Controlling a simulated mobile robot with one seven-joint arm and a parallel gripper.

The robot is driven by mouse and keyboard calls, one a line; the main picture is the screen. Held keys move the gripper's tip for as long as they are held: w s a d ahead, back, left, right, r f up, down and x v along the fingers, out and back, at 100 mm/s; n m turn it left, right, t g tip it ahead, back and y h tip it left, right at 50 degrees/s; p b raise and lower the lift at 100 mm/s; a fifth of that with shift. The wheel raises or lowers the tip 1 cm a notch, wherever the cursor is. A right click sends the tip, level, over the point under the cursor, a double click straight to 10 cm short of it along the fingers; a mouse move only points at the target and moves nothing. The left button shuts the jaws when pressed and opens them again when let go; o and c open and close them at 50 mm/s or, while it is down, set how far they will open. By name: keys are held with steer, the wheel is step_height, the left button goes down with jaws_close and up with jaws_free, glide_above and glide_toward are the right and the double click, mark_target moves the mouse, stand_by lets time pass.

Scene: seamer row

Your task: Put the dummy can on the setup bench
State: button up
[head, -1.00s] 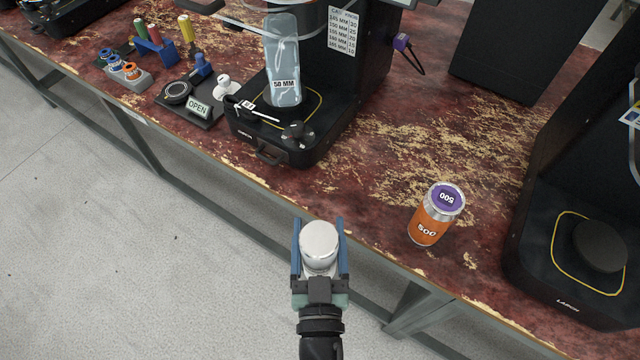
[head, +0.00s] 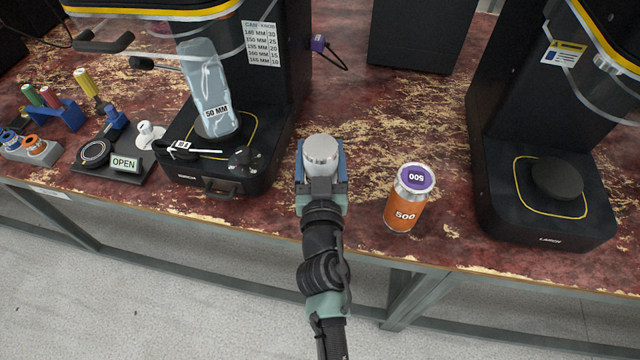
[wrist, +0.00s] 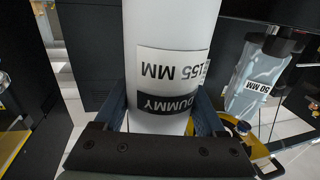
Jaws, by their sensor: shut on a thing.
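My gripper (head: 321,180) is shut on the dummy can (head: 321,151), a white-silver cylinder. In the wrist view the dummy can (wrist: 165,60) fills the middle, with labels reading "155 MM" and "DUMMY" upside down, between the two blue fingers. In the head view the can is over the red, worn setup bench (head: 370,120), between two black machines. I cannot tell whether its base touches the bench top; its lower part is hidden by my gripper.
An orange can marked 500 (head: 405,205) stands right of my gripper. The left machine (head: 190,165) holds a clear "50 MM" piece (head: 208,85). The right machine (head: 540,215) has an empty round plate. An "OPEN" sign (head: 126,164) stands at left. Bench behind my gripper is clear.

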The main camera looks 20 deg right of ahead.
steer(key=shift+f+b, duration=1.9)
steer(key=shift+f, duration=0.75)
steer(key=o, duration=1.5)
steer(key=shift+f, duration=0.15)
steer(key=shift+o, duration=0.2)
steer(key=shift+s+a+r, duration=0.1)
steer(key=shift+r, duration=0.1)
steer(key=b+v, duration=0.2)
steer(key=v, duration=0.9)
steer(key=shift+s+a, duration=0.2)
steer(key=shift+s, duration=0.15)
